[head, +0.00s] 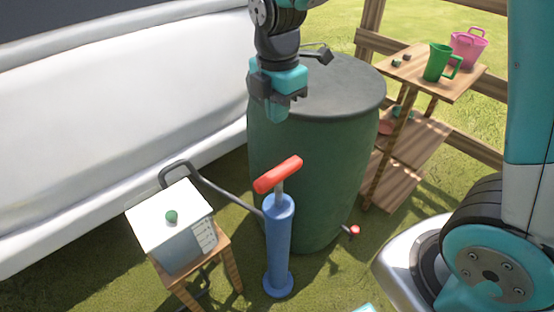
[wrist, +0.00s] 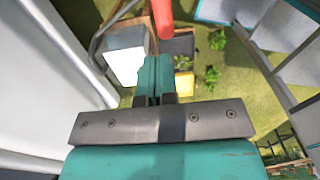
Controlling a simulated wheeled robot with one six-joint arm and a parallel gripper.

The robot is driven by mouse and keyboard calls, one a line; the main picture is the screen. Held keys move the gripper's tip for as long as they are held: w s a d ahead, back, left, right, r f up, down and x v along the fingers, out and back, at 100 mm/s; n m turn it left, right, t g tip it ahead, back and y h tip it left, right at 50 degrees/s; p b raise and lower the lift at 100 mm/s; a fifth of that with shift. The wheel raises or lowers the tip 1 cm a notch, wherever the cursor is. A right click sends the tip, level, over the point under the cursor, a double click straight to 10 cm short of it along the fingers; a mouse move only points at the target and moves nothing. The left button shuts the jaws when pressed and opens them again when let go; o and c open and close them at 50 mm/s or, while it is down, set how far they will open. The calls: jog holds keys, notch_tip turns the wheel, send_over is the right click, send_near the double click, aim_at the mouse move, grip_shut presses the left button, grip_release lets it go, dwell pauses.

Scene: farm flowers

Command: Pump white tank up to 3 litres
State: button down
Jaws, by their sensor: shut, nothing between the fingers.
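The white tank (head: 172,230) is a box on a small wooden stool at the lower left, with a green knob on top and markings on its right side. The tank also shows in the wrist view (wrist: 126,62). A blue pump (head: 279,245) with a red handle (head: 278,174) stands upright on the grass right of the tank. A hose joins the pump side to the tank side. The red handle tip shows in the wrist view (wrist: 163,18). My gripper (head: 275,116) is shut and empty, pointing down above the handle and apart from it. The tank's water level cannot be read.
A large green barrel (head: 310,165) with a red tap stands right behind the pump. A wooden shelf (head: 440,80) holds a green jug (head: 437,62) and a pink bucket (head: 468,48). A white wall (head: 110,120) lies at the left. Planters (wrist: 183,83) show in the wrist view.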

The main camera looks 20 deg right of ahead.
aim_at(278, 170)
jog(key=shift+f, duration=0.1)
notch_tip(278, 170, down, 14)
jog(key=shift+r+b, duration=0.1)
jog(key=shift+b, duration=0.9)
notch_tip(278, 170, down, 10)
jog(key=b, duration=0.5)
jog(key=shift+s+r, duration=0.1)
notch_tip(278, 170, up, 14)
jog(key=p, duration=0.5)
jog(key=shift+r+p, duration=0.25)
jog(key=shift+p, duration=0.1)
